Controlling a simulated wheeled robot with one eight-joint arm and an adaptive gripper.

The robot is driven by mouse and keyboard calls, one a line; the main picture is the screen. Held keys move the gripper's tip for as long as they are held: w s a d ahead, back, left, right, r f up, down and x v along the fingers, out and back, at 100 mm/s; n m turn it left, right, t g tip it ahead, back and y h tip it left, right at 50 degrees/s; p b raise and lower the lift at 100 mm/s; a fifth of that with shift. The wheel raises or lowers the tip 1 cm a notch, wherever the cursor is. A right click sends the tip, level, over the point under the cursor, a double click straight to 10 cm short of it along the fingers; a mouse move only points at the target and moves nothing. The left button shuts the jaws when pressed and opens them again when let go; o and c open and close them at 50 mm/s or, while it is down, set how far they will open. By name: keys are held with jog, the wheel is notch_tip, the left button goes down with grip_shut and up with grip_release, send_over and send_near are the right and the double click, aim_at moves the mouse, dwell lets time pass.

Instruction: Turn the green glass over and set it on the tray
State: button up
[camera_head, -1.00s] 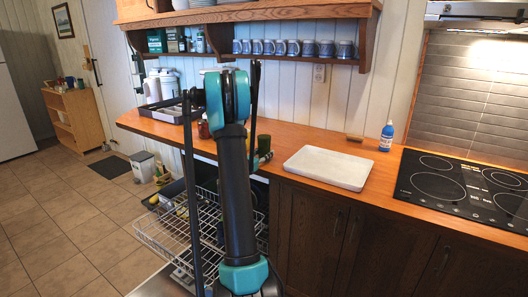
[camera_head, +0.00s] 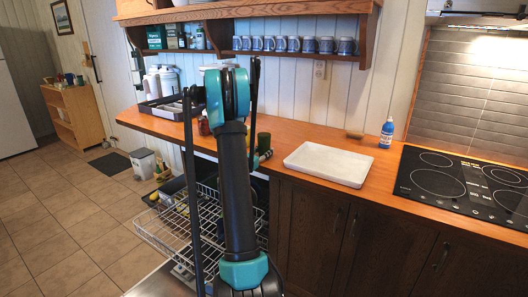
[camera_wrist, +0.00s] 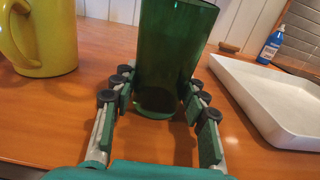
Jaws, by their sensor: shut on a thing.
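The green glass (camera_wrist: 176,50) stands between the fingers of my gripper (camera_wrist: 160,90) in the wrist view, wider end up and narrower end down near the counter. My gripper is shut on its lower part, a finger on each side. I cannot tell whether the glass touches the wood. In the head view the glass (camera_head: 263,142) shows small beside my arm, which hides most of the gripper. The white tray (camera_head: 329,163) lies empty on the counter to the right of the glass. It also shows at the right of the wrist view (camera_wrist: 262,100).
A yellow mug (camera_wrist: 47,38) stands left of the glass in the wrist view. A blue bottle (camera_head: 386,134) and a small brown block (camera_head: 354,134) are behind the tray. The stovetop (camera_head: 465,185) lies to the right. A wire dish rack (camera_head: 180,228) sticks out below the counter.

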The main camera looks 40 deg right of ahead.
jog(key=o, duration=1.5)
